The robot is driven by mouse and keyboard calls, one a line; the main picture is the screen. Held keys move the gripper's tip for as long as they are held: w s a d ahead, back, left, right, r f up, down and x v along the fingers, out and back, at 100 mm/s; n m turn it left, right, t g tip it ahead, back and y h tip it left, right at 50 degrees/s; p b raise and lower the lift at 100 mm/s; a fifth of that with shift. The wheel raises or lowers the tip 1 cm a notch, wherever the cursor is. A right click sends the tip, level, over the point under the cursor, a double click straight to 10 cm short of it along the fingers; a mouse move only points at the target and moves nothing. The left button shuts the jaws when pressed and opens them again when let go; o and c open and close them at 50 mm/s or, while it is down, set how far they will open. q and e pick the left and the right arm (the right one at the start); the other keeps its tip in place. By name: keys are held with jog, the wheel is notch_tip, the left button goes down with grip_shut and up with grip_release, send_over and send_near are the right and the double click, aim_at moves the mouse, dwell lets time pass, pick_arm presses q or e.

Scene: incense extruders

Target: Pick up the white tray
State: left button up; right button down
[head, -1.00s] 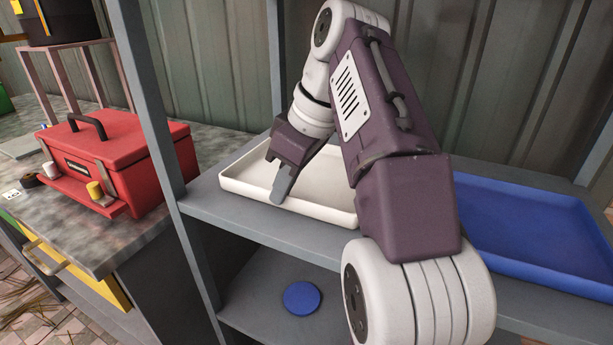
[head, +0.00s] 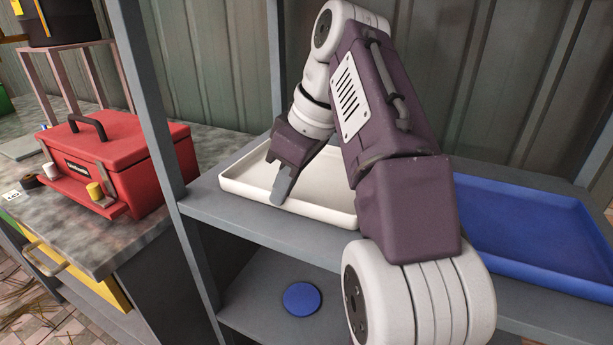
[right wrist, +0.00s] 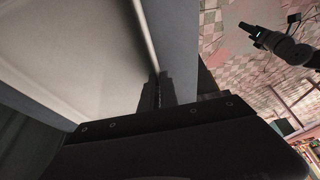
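The white tray (head: 240,187) lies flat on the upper grey shelf in the head view, partly hidden by my right arm. My right gripper (head: 281,190) is at its front rim, with a finger outside the front wall. In the right wrist view the tray (right wrist: 85,55) fills the upper left. There the fingers of the right gripper (right wrist: 159,90) are close together on the tray's rim, with the wall running in between them. My left gripper does not show in the head view.
A blue tray (head: 530,235) lies to the right on the same shelf (head: 235,218). A blue disc (head: 301,298) lies on the lower shelf. A grey shelf post (head: 150,95) stands at the left, beside a bench with a red toolbox (head: 125,150).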

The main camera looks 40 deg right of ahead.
dwell(0.6)
notch_tip(320, 180, up, 4)
jog(key=p, duration=0.3)
jog(key=shift+r+p, duration=0.1)
jog(key=shift+p, duration=0.25)
jog(key=s+a+b, duration=0.1)
jog(key=s+a, duration=0.3)
jog(key=a, duration=0.4)
jog(key=s+a+b, duration=0.2)
jog(key=s+a, duration=0.2)
jog(key=a, duration=0.4)
jog(key=shift+s+f, duration=0.15)
jog(key=shift+f, duration=0.2)
